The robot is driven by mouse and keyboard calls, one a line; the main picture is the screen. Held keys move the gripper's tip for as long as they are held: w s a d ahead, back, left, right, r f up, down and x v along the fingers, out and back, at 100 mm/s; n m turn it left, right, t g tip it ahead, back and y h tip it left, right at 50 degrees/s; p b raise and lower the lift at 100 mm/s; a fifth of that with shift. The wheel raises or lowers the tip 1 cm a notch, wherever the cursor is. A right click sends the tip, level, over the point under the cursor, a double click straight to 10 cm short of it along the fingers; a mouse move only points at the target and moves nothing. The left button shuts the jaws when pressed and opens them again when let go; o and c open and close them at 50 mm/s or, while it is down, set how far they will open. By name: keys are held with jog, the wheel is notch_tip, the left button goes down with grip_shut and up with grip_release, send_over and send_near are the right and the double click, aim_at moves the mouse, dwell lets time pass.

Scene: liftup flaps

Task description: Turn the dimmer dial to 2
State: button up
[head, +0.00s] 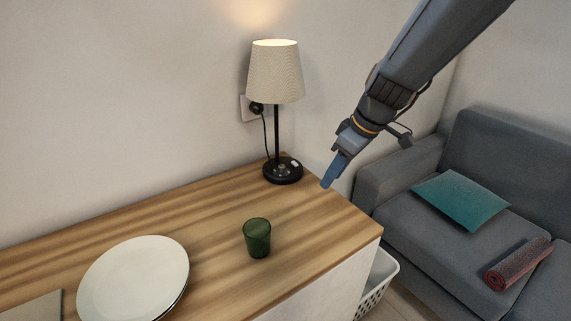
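A table lamp (275,72) with a cream shade and black stem stands at the back right of the wooden cabinet top, and its light is on. Its round black base (282,173) bears small controls; a dial (282,170) seems to be on it, but its marks are too small to read. A pale switch or button (295,163) shows on the base's right side. My gripper (327,184) points down to the right of the lamp base, apart from it, with blue fingertips close together. I cannot tell whether the fingers are fully shut.
A green glass (257,238) stands on the wooden top (205,215) in front of the lamp. White plates (134,280) lie at the left. A wall socket (247,108) with the lamp's plug is behind. A grey sofa (400,190) and white basket (378,283) are at the right.

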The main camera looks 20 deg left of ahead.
aim_at(282, 165)
jog(key=shift+w+a+n, duration=0.25)
jog(key=shift+a, duration=0.3)
jog(key=shift+w+a+n, duration=0.25)
jog(key=shift+a, duration=0.25)
jog(key=w+a+p, duration=0.1)
jog(key=a, duration=0.2)
jog(key=w+a+p, duration=0.1)
jog(key=a, duration=0.3)
jog(key=w+a+p, duration=0.1)
jog(key=a, duration=0.3)
jog(key=shift+w+a, duration=0.2)
jog(key=shift+w, duration=0.05)
jog(key=shift+w+a+f, duration=0.1)
jog(key=shift+a+f, duration=0.05)
jog(key=shift+f, duration=0.4)
jog(key=shift+c, duration=0.4)
grip_shut()
